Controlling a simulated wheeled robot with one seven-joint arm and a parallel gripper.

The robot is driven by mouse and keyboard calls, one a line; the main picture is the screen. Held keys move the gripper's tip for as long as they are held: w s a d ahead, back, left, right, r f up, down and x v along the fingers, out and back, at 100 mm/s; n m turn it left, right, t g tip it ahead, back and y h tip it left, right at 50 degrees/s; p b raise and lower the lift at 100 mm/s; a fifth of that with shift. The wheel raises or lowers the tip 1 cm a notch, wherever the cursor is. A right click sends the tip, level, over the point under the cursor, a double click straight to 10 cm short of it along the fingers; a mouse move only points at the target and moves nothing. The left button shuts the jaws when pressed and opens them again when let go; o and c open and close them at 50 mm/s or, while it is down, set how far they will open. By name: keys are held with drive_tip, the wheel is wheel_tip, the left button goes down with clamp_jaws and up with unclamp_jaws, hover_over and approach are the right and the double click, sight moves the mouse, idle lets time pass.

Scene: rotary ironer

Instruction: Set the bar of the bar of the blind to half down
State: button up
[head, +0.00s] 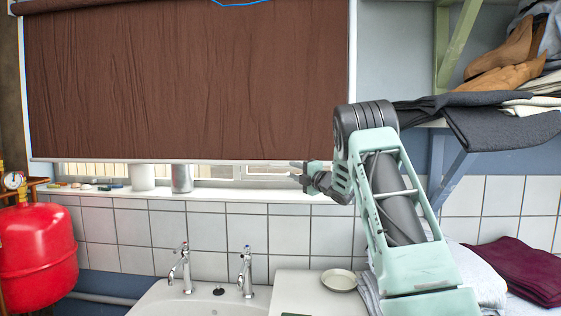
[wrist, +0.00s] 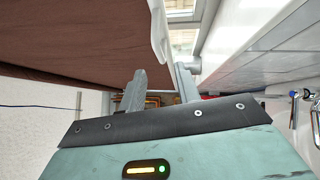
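The brown blind (head: 185,85) hangs over the window, drawn down almost to the sill. Its pale bar (head: 130,160) runs along the bottom edge, with a narrow strip of window showing below it. My gripper (head: 295,171) is at the right part of the bar, pointing left, close to its lower edge. In the wrist view, my gripper (wrist: 160,88) has its two fingers apart, with a clear gap. The bar (wrist: 157,30) shows as a white strip ending near that gap. I cannot tell whether it lies between the fingers or touches them.
The white sill (head: 240,194) lies just below my gripper. A white cup (head: 142,177) and a metal can (head: 181,178) stand on it, left of the gripper. A sink with two taps (head: 246,272) is below. Shelves with folded cloths (head: 500,120) are at right.

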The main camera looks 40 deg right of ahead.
sight(280, 165)
drive_tip(key=w+p, duration=0.1)
drive_tip(key=w, duration=0.1)
drive_tip(key=w+p, duration=0.1)
drive_tip(key=w, duration=0.2)
drive_tip(key=w+r+p, duration=0.1)
drive_tip(key=w, duration=0.2)
drive_tip(key=shift+w+d+r, duration=0.1)
drive_tip(key=shift+w+d, duration=0.1)
drive_tip(key=shift+d, duration=0.05)
clamp_jaws()
